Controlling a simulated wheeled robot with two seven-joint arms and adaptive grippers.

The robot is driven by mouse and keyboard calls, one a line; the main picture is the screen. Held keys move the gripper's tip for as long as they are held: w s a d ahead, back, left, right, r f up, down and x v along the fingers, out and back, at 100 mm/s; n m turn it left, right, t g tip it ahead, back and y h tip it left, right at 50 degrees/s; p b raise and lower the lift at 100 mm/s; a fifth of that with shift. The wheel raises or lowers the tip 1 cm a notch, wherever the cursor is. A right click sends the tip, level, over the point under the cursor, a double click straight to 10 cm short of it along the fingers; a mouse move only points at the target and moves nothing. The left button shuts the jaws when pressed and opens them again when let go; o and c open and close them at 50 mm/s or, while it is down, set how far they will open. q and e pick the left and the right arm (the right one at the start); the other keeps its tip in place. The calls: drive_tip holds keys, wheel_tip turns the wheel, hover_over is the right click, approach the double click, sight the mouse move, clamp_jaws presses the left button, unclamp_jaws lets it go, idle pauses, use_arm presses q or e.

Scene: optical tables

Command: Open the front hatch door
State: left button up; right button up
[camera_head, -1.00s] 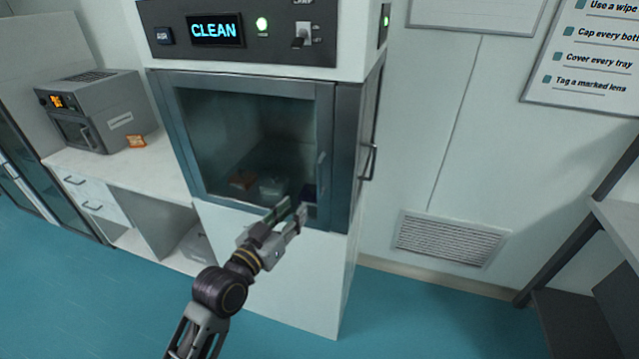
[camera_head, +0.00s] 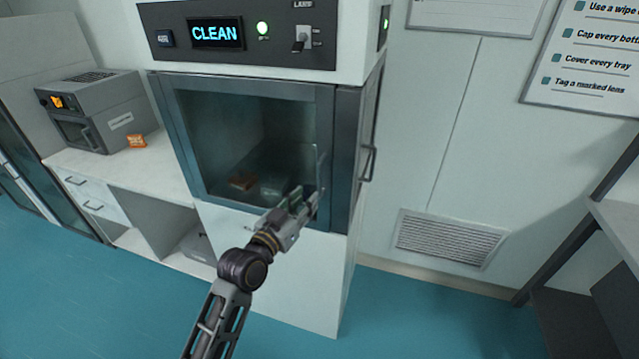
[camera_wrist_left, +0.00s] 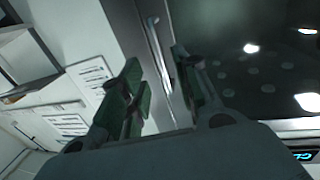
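The front hatch door (camera_head: 245,135) is a dark glass pane in a blue-grey frame on the front of the white cabinet, and it is closed. Its upright bar handle (camera_head: 319,168) is on the door's right side; it also shows in the left wrist view (camera_wrist_left: 158,52). My left gripper (camera_head: 304,197) is in front of the lower right of the door, by the handle's lower end. In the left wrist view my left gripper (camera_wrist_left: 165,85) is open, with the handle between the lines of its two green-padded fingers. I cannot tell whether they touch it. My right gripper is out of view.
A control panel (camera_head: 270,35) reading CLEAN is above the door. A side handle (camera_head: 369,163) is on the cabinet's right face. A grey oven-like device (camera_head: 100,110) stands on the left counter. A shelf unit (camera_head: 615,215) is at right. Open floor lies between.

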sight(319, 185)
use_arm(q)
drive_tip(key=shift+p+x, duration=0.65)
drive_tip(key=shift+x, duration=3.45)
drive_tip(key=shift+c, duration=0.5)
clamp_jaws()
